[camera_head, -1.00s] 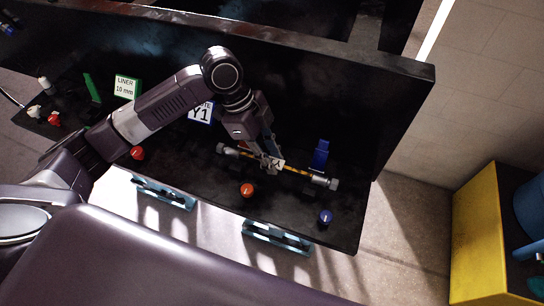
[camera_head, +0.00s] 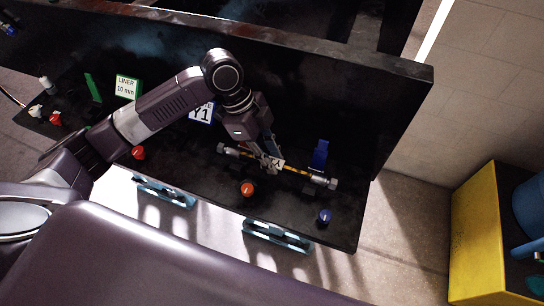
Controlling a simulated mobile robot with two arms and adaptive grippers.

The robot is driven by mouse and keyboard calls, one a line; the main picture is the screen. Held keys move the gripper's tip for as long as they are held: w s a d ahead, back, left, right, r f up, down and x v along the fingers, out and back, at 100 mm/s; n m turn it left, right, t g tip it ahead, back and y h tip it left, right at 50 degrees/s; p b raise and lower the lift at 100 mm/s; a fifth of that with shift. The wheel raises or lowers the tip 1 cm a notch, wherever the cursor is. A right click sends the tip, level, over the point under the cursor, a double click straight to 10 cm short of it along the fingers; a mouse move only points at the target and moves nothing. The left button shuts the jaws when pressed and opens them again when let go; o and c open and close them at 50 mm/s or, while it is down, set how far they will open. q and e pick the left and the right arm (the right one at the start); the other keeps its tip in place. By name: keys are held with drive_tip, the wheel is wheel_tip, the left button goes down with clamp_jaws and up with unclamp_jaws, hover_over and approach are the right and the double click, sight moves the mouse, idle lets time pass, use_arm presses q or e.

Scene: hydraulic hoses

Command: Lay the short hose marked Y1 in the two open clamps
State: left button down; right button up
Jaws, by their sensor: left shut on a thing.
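The short hose (camera_head: 298,171), yellow and black with silver end fittings, lies slantwise over the black shelf near its right end. A small white tag sits at its middle. My left gripper (camera_head: 272,161) is shut on the hose beside the tag. A blue upright clamp part (camera_head: 319,154) stands just behind the hose's right half. Whether the hose rests in the clamps or hangs just above them I cannot tell. A sign reading Y1 (camera_head: 201,114) stands behind my left arm, partly hidden by it. My right gripper is not in view.
Orange (camera_head: 247,190), blue (camera_head: 325,216) and red (camera_head: 138,153) knobs stand along the shelf's front. A green-framed sign reading LINER 10 mm (camera_head: 127,88) and a green upright piece (camera_head: 93,88) are at the left. A dark wall (camera_head: 330,85) rises behind. A yellow box (camera_head: 478,240) stands at the right.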

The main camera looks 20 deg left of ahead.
use_arm(q)
drive_tip(key=shift+f+b, duration=0.4)
drive_tip(key=shift+f, duration=1.2)
drive_tip(key=c, duration=1.6)
unclamp_jaws()
drive_tip(key=shift+r, duration=0.1)
drive_tip(key=v, duration=1.2)
